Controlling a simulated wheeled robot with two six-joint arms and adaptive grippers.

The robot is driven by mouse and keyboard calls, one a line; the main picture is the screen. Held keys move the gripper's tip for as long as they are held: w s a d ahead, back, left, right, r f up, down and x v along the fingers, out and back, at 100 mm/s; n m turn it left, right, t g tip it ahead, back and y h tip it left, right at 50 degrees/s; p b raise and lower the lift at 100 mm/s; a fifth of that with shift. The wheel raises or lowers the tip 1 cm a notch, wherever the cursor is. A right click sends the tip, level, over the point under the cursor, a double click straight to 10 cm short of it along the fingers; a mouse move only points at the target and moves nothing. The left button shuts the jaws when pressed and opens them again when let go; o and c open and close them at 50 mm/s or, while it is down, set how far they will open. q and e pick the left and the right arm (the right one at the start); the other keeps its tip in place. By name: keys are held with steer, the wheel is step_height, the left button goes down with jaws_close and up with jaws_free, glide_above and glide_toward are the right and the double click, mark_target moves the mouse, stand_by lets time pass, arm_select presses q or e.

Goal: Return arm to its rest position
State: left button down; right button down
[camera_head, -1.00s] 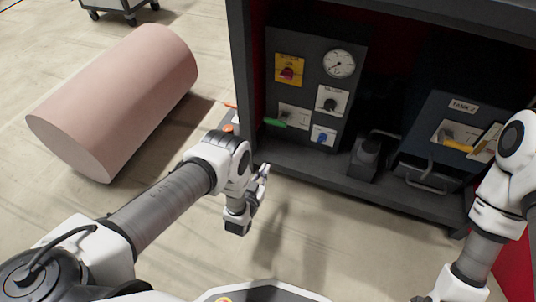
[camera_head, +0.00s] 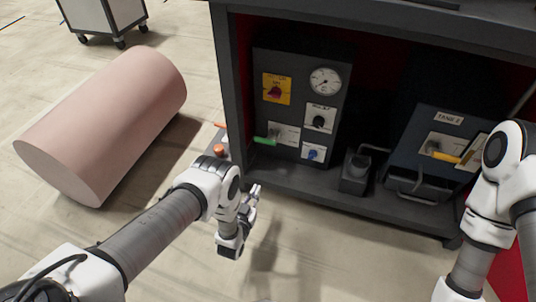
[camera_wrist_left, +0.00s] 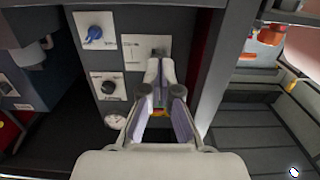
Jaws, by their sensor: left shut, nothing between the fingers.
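My left arm (camera_head: 150,240) reaches in from the left in the head view. Its gripper (camera_head: 254,194) is shut and empty, out in front of the cabinet's lower edge and apart from it. In the left wrist view the gripper's fingers (camera_wrist_left: 161,68) are together with nothing between them, in front of the control panel. My right arm (camera_head: 488,210) shows at the right edge of the head view; its gripper is out of the picture.
The dark cabinet (camera_head: 222,75) holds a control panel (camera_head: 296,60) with gauge (camera_head: 325,81), knobs and a green-handled lever (camera_head: 265,141). A box labelled TANE 2 (camera_head: 410,155) stands right of it. A pink cylinder (camera_head: 105,115) lies on the floor left. A cart (camera_head: 103,15) stands behind.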

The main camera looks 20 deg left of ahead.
arm_select(q)
steer(key=shift+w+r, duration=0.1)
steer(key=w+a+r+p, duration=0.1)
steer(key=w+a+r, duration=0.1)
steer(key=r, duration=0.4)
steer(key=w+a+r+p, duration=0.1)
steer(key=w+r+p, duration=0.1)
steer(key=r, duration=0.4)
steer(key=s+a+f+g+p, duration=0.15)
steer(key=s+g, duration=1.55)
steer(key=s, duration=2.1)
step_height(320, 180, up, 37)
steer(key=p, duration=3.7)
steer(key=shift+d+n+y, duration=0.25)
steer(key=shift+n+y, duration=0.05)
steer(key=shift+n, duration=0.1)
steer(key=shift+w+r+p, duration=0.1)
steer(key=shift+p, duration=0.2)
